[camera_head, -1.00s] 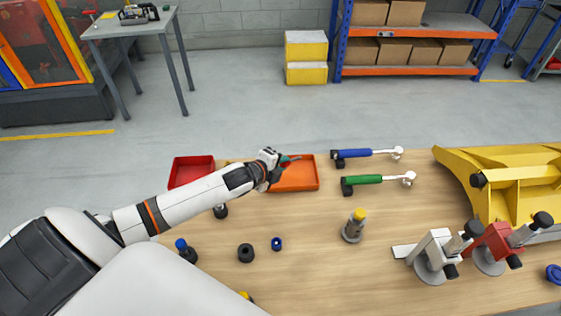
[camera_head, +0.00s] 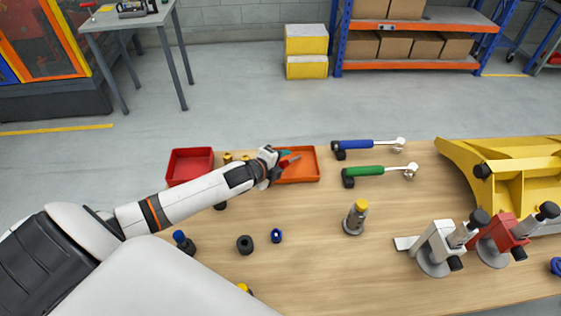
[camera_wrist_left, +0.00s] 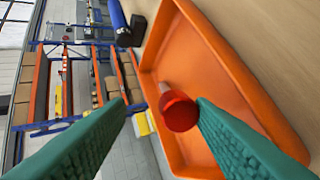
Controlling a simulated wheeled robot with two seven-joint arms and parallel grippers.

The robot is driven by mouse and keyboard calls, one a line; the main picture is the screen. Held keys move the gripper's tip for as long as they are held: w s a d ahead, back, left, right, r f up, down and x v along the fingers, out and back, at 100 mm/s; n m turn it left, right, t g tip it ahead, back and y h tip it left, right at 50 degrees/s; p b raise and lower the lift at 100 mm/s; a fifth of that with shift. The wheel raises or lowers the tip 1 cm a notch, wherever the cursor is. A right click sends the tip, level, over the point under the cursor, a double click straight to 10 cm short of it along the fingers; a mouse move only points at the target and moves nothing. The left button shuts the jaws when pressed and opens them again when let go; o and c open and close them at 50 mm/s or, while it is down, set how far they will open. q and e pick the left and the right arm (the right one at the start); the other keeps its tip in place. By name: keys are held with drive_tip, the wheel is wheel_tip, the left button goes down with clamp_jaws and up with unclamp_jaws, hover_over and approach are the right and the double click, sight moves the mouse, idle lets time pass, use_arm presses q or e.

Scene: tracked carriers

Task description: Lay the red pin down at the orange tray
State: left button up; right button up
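The orange tray (camera_head: 309,170) lies on the table's far side and fills much of the left wrist view (camera_wrist_left: 220,52). The red pin (camera_head: 289,161) shows as a short red streak over the tray floor, beside my left gripper (camera_head: 284,155). In the left wrist view the red pin (camera_wrist_left: 180,113) appears with its round red end towards the camera, inside the tray outline. My left gripper's green fingers (camera_wrist_left: 161,102) are apart; the pin overlaps the right finger's tip edge, and contact cannot be told. My right gripper is not in view.
A red tray (camera_head: 190,166) stands left of the orange one. Blue (camera_head: 356,144) and green (camera_head: 368,170) handled tools lie to its right. A yellow-topped pin (camera_head: 356,217) and several small parts stand nearer. A yellow frame (camera_head: 510,180) is at right.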

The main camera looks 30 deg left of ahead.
use_arm(q)
drive_tip(key=b+v, duration=0.1)
drive_tip(key=v, duration=1.1)
idle(0.5)
